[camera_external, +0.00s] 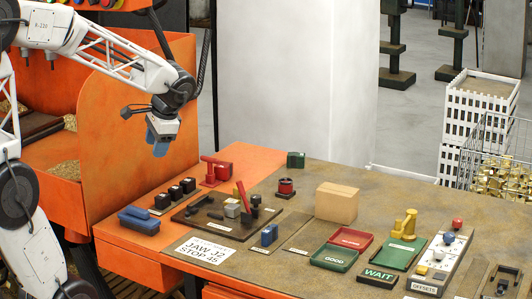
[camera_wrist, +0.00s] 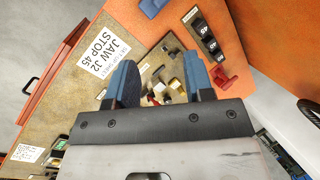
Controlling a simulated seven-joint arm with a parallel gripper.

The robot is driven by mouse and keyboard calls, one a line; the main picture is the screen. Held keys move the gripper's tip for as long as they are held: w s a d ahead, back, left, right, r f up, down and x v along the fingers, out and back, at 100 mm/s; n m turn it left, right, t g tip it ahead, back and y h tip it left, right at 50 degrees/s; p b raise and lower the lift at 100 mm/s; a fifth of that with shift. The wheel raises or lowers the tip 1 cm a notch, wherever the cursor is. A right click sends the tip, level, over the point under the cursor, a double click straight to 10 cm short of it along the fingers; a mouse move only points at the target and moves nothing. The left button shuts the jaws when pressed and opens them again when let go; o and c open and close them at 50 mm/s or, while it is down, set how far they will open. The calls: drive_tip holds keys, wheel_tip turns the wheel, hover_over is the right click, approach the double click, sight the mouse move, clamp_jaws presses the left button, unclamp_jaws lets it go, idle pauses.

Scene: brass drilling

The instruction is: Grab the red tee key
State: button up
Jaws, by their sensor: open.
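The red tee key (camera_external: 210,169) stands at the back left of the bench, its crossbar up, next to a dark red block (camera_external: 225,171). In the wrist view red parts at that spot (camera_wrist: 222,77) show right of my right finger, beside the black blocks; I cannot tell key from block there. My gripper (camera_external: 158,148) hangs in the air to the left of the key and above the bench, fingers pointing down. In the wrist view its blue fingers (camera_wrist: 160,88) are apart with nothing held between them.
A dark fixture plate (camera_external: 205,222) with a red lever (camera_external: 240,194) lies in front of the key. Black blocks (camera_external: 175,193) and a blue object (camera_external: 139,219) stand to the left. A cardboard box (camera_external: 337,203) and green and red trays are further right. An orange panel rises behind my arm.

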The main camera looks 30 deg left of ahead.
drive_tip(key=w+a+f+m+g+y, duration=0.1)
drive_tip(key=w+f+m+y, duration=0.15)
drive_tip(key=w, duration=0.75)
drive_tip(key=w+a+f+m+y, duration=0.2)
drive_tip(key=w+f+m, duration=0.15)
drive_tip(key=w, duration=0.65)
drive_tip(key=m+t+y, duration=0.1)
drive_tip(key=m+y, duration=0.4)
drive_tip(key=m, duration=0.1)
approach(211, 158)
drive_tip(key=x, duration=0.3)
drive_tip(key=shift+w, duration=0.15)
drive_tip(key=shift+f, duration=0.1)
drive_tip(key=shift+x, duration=1.2)
drive_tip(key=shift+a, duration=0.1)
drive_tip(key=shift+x, duration=2.55)
drive_tip(key=shift+c, duration=0.2)
clamp_jaws()
